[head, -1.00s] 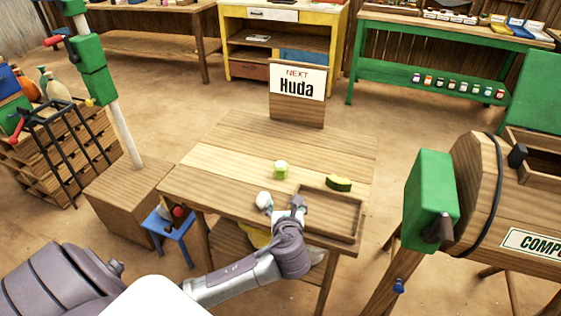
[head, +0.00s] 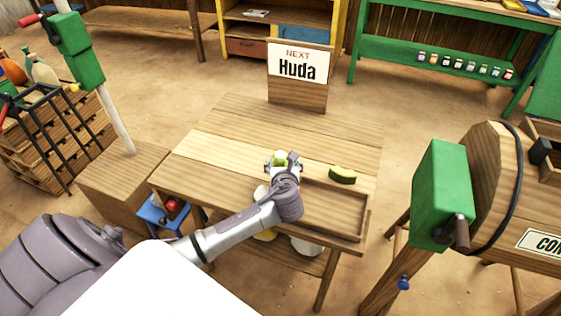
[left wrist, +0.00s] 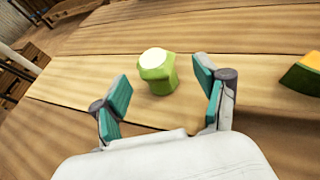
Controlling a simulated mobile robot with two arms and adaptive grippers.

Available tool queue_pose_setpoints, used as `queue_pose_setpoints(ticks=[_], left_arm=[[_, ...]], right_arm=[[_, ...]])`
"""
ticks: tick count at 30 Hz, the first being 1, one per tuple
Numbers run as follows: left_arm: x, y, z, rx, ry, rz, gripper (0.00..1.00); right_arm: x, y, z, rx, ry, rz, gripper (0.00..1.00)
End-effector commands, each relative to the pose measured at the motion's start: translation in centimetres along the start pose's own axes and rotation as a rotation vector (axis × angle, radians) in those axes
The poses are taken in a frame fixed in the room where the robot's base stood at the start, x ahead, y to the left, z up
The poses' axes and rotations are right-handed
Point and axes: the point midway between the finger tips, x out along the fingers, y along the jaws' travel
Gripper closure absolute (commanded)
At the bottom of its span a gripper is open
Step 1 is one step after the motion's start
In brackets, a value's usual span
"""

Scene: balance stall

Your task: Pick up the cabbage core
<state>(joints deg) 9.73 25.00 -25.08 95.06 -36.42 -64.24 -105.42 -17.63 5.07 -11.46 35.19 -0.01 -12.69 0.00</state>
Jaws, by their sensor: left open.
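The cabbage core (left wrist: 158,72) is a short green stub with a pale top, standing on the wooden table (head: 225,150). In the left wrist view it sits just beyond and between the fingertips, apart from both. In the head view the cabbage core (head: 280,157) is partly covered by my left gripper (head: 283,162). My left gripper also shows in the left wrist view (left wrist: 162,98), with its teal-padded fingers spread open and nothing between them. My right gripper is in neither view.
A green-rinded piece (head: 342,175) lies right of the core, behind a shallow wooden tray (head: 335,230). A white object (head: 260,192) is partly hidden by my arm. A "Huda" sign (head: 297,65) stands at the table's back. A barrel marked COMPO (head: 485,205) is at right.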

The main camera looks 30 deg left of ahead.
Motion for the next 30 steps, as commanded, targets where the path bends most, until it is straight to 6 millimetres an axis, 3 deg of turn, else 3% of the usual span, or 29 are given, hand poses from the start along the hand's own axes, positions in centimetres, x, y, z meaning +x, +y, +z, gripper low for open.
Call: queue_pose_setpoints(ticks=[10, 20, 30], left_arm=[[4.5, 0.6, -0.4, 0.0, 0.0, 0.002, 0.27], [5.1, 0.6, -0.4, 0.0, 0.001, 0.0, 0.28], [5.1, 0.6, -0.4, 0.0, 0.001, 0.0, 0.85]], right_arm=[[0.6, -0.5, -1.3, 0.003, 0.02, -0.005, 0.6], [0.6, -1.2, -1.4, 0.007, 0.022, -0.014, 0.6], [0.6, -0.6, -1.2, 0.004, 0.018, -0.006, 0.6]])
